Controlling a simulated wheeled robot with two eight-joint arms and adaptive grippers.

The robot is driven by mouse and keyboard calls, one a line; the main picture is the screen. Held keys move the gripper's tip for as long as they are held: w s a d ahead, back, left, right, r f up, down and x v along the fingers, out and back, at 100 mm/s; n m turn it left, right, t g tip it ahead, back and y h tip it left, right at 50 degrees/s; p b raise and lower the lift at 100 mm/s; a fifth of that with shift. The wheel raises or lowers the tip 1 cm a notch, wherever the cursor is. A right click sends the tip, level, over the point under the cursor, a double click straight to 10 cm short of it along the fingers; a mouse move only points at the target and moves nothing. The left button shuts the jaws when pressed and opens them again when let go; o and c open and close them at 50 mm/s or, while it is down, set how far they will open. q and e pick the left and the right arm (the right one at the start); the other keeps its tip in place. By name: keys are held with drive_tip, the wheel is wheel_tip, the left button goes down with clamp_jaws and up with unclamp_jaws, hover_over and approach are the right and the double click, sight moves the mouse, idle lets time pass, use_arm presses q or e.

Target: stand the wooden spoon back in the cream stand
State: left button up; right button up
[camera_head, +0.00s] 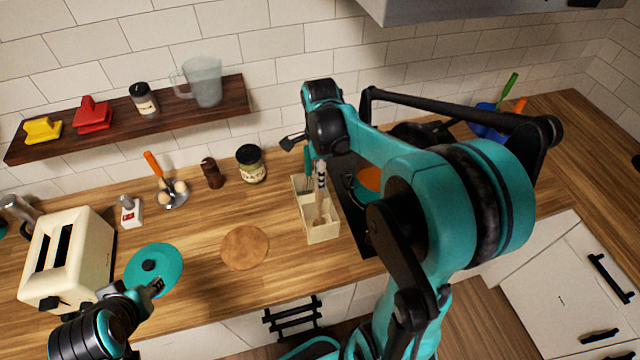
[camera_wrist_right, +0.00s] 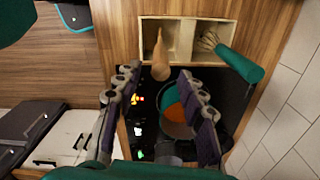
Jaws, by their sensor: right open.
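The cream stand (camera_head: 323,235) is on the counter below my right gripper; its open top shows in the right wrist view (camera_wrist_right: 186,42). The wooden spoon (camera_wrist_right: 160,58) is in one compartment of the stand, with its wide end towards my right gripper; in the head view its pale shaft (camera_head: 319,209) shows inside the stand. A whisk with a teal handle (camera_wrist_right: 240,64) leans in the other compartment. My right gripper (camera_wrist_right: 160,84) is open, its fingers either side of the spoon's end and apart from it. My left gripper (camera_head: 157,287) is over the teal lid; its jaws are too small to read.
A black hob with a pan (camera_wrist_right: 178,105) lies beside the stand. A round cork mat (camera_head: 245,248), the teal lid (camera_head: 150,271) and a cream toaster (camera_head: 80,250) are to the left. A jar (camera_head: 251,165) stands near the wall. A shelf (camera_head: 60,141) hangs above.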

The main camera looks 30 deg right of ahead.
wheel_tip(320, 180, up, 2)
drive_tip(key=shift+r, duration=0.1)
drive_tip(key=shift+s+a+r+n, duration=0.1)
drive_tip(key=shift+a+r+n, duration=0.05)
drive_tip(key=shift+r+n, duration=0.15)
drive_tip(key=s+a+r+n+t, duration=0.1)
drive_tip(key=s+a+n+t, duration=0.6)
drive_tip(key=n, duration=1.5)
drive_tip(key=s+a, duration=0.3)
drive_tip(key=shift+s+a+r, duration=0.25)
drive_tip(key=shift+s+r, duration=0.1)
drive_tip(key=shift+r, duration=0.05)
